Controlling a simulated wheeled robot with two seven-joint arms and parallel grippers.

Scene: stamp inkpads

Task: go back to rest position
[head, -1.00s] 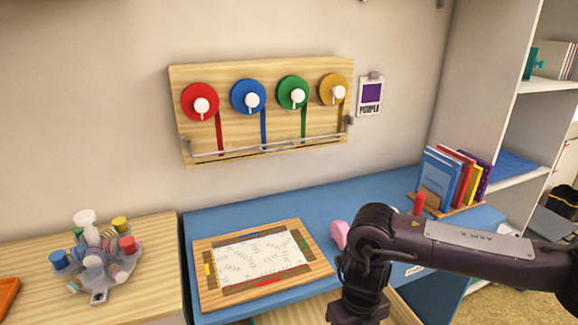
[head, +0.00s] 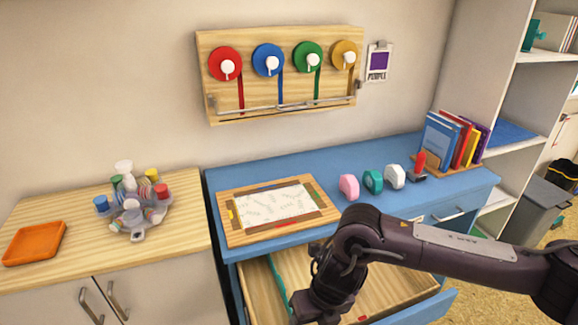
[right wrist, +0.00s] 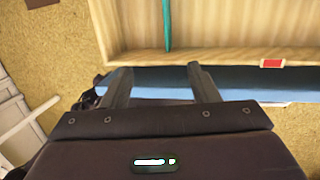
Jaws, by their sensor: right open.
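My right arm comes in from the right in the head view, bent in front of the blue desk (head: 300,176). Its hand points down over the open wooden drawer (head: 385,290), and the fingertips are out of that view. In the right wrist view my right gripper (right wrist: 160,88) has its two fingers apart with nothing between them. Below the fingers are the blue drawer front (right wrist: 160,82) and the drawer's wooden inside. My left gripper is not in view.
A framed paper board (head: 235,236), pink, teal and white rounded items, a red stamp (head: 419,162) and books (head: 455,140) stand on the desk. A stamp carousel (head: 135,205) and orange tray (head: 35,243) are on the left cabinet. Ribbon spools hang on the wall.

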